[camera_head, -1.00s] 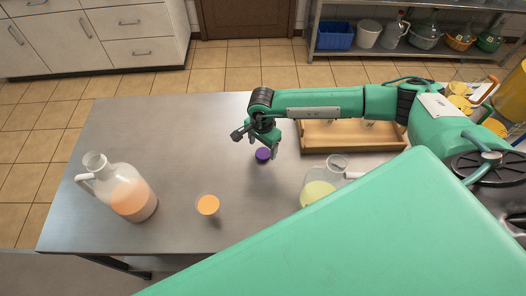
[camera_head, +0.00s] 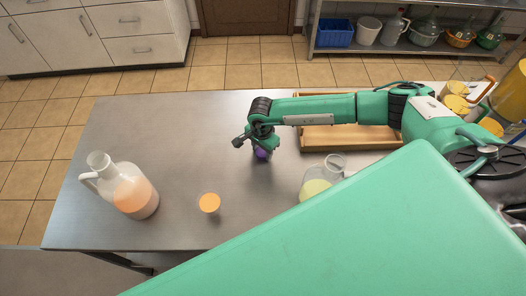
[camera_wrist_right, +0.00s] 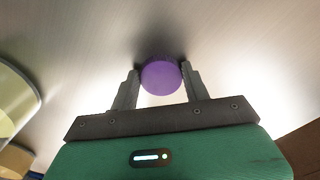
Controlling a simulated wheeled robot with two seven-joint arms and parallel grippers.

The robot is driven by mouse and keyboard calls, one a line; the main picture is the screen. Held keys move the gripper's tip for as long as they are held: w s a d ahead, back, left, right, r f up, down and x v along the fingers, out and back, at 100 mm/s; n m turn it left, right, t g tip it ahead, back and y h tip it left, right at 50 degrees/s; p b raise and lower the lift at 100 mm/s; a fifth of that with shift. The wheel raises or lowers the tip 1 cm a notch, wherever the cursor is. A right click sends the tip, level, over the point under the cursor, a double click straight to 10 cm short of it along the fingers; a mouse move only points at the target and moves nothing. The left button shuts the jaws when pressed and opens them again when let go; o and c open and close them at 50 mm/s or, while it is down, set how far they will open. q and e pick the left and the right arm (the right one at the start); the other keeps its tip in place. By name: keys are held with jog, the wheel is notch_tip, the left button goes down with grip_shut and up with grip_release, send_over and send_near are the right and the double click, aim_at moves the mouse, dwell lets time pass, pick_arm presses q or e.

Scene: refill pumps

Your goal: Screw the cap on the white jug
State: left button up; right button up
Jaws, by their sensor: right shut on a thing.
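The white jug (camera_head: 131,189) stands upright at the left of the metal table, with a peach-coloured liquid inside and its handle on the left. Its mouth (camera_head: 98,159) looks open, with no cap on it. A purple cap (camera_wrist_right: 161,76) is between the fingers of my right gripper (camera_wrist_right: 160,80), which is shut on it close to the table top. In the head view the cap (camera_head: 261,154) shows just below the right gripper (camera_head: 258,148), partly hidden by it. The jug is to the left of the gripper, well apart from it. My left gripper is not in view.
A small orange-topped cup (camera_head: 209,203) stands between the jug and the cap. A clear jug with yellow liquid (camera_head: 315,187) is at the right, partly hidden by a green part of mine. A wooden tray (camera_head: 340,138) lies behind it. The table's middle (camera_head: 190,150) is clear.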

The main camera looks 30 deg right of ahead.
aim_at(262, 152)
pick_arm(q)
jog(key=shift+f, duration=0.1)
pick_arm(e)
jog(key=shift+r, duration=0.15)
jog(key=shift+c, duration=0.5)
